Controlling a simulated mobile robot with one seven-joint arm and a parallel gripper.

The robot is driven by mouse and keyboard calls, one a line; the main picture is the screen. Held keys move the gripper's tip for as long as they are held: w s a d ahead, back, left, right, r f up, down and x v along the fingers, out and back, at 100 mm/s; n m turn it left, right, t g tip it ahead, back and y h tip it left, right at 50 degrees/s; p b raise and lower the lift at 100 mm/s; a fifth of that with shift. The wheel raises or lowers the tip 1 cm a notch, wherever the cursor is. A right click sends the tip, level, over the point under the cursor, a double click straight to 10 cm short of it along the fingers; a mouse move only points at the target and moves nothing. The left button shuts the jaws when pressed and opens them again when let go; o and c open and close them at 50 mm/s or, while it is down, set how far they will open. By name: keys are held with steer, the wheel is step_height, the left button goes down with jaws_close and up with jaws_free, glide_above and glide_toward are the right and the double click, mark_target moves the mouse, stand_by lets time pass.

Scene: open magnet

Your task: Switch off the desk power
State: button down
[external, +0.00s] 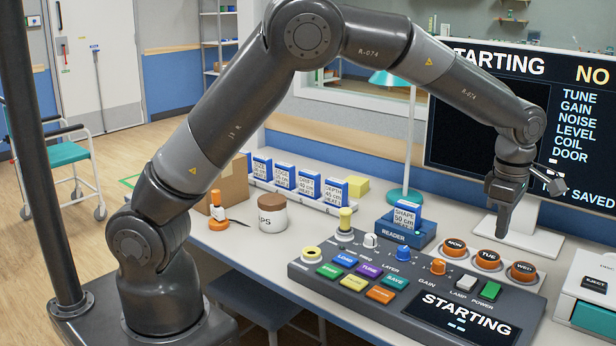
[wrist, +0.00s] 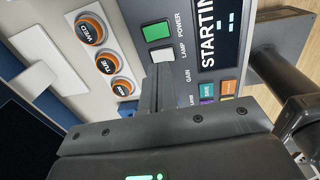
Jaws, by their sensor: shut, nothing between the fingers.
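The green switch labelled POWER (external: 491,290) is at the right of the desk console (external: 300,273), beside the white switch labelled LAMP (external: 467,284). In the wrist view the green switch (wrist: 157,31) lies beyond my fingertips, with the white switch (wrist: 162,54) between them in the picture. My gripper (external: 503,233) points down above the back right of the console, near the orange-ringed buttons. It is shut and empty, and in the wrist view its closed fingers (wrist: 160,70) end close to the white switch. I cannot tell whether they touch it.
The console screen (external: 462,318) reads STARTING. Orange-ringed day buttons (external: 488,259) stand behind the switches. A large monitor (external: 450,115) stands behind my gripper. A blue reader (external: 398,231) holds a card block. A white box with an EJECT button (external: 594,285) is at the right.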

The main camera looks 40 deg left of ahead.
mark_target(492, 285)
steer(key=shift+r, duration=0.25)
steer(key=shift+w, duration=0.7)
steer(key=shift+f, duration=0.1)
steer(key=f, duration=0.4)
steer(key=w+f, duration=0.1)
steer(key=f, duration=0.8)
steer(key=shift+w+f, duration=0.35)
